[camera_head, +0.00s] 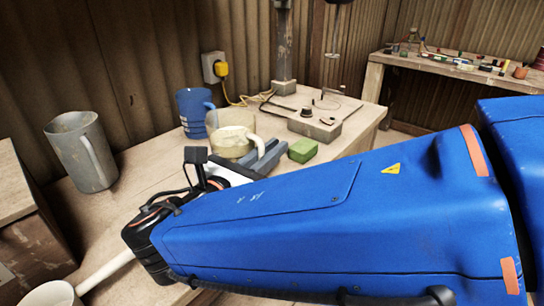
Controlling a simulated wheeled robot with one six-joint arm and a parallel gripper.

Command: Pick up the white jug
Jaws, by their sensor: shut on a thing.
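The white jug (229,143), cream-white with a looped handle on its right side, stands on the workbench in the middle left of the head view. My gripper (262,152) reaches it from the front right, and its grey fingers are shut at the jug's handle side. The fingers and my arm hide the jug's lower right part. I cannot tell whether the jug's base touches the bench.
A blue mug (192,112) stands close behind the jug. A grey metal jug (80,152) is further left. A green block (302,150) and a grey control box (317,122) lie to the right. A white container (50,295) is at bottom left.

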